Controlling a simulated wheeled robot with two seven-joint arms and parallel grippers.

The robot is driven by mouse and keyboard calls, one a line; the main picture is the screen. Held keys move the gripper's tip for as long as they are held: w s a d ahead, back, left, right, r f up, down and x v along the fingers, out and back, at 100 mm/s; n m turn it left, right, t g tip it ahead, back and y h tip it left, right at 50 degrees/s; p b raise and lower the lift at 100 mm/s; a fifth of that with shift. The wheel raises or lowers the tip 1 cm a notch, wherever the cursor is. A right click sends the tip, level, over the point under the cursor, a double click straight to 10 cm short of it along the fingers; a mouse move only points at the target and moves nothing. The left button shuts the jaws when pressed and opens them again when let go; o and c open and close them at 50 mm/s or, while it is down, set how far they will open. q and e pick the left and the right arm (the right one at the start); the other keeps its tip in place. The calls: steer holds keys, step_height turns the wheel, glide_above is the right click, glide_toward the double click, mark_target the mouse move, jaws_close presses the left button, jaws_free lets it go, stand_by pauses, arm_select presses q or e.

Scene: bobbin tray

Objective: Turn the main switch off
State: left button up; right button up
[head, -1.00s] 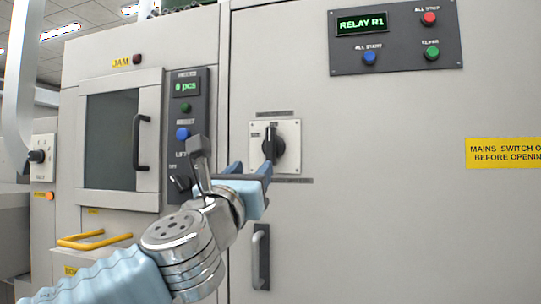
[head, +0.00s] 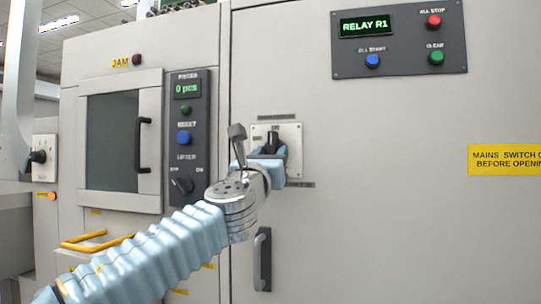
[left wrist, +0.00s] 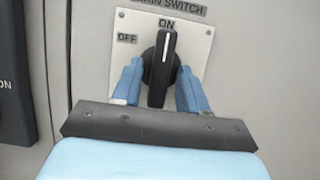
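The main switch is a black rotary knob (left wrist: 161,68) on a pale square plate (left wrist: 196,38). Its white line points up at the ON label, and OFF is to the left. In the head view the knob (head: 271,142) shows only in its upper part, the rest hidden by my left gripper (head: 268,155). In the left wrist view my left gripper (left wrist: 157,88) is open, with one blue finger on each side of the knob. A gap shows at the left finger; whether the right finger touches is unclear. My right gripper is not in view.
A dark control panel (head: 398,70) with coloured buttons is at the upper right of the cabinet door. A narrow panel (head: 204,120) with a latch knob stands left of the switch. A door handle (head: 262,258) is just below.

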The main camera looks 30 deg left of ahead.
arm_select(q)
jaws_close()
